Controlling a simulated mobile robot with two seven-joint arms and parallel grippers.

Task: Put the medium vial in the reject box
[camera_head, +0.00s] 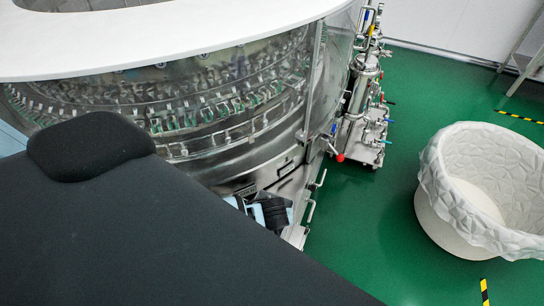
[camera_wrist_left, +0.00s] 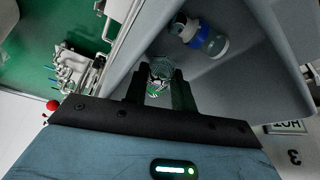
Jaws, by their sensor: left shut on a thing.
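In the left wrist view, my left gripper (camera_wrist_left: 160,80) has its two dark fingers shut on a clear glass vial (camera_wrist_left: 162,67), whose round end shows between and beyond the fingertips. The vial is over a grey open box (camera_wrist_left: 251,84). Inside that box, a clear container with blue parts (camera_wrist_left: 208,41) lies near the far wall, apart from the held vial. I cannot tell whether the held vial touches the box. In the head view, the fingers and vial are hidden, and a large black surface covers the lower left. My right gripper is not in view.
A large round washer (camera_head: 190,100) with a white top stands at the left and back. A steel pipe and valve stand (camera_head: 360,110) is beside it. A white lined bin (camera_head: 450,215) stands on the right. Green floor (camera_head: 365,225) is clear between them.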

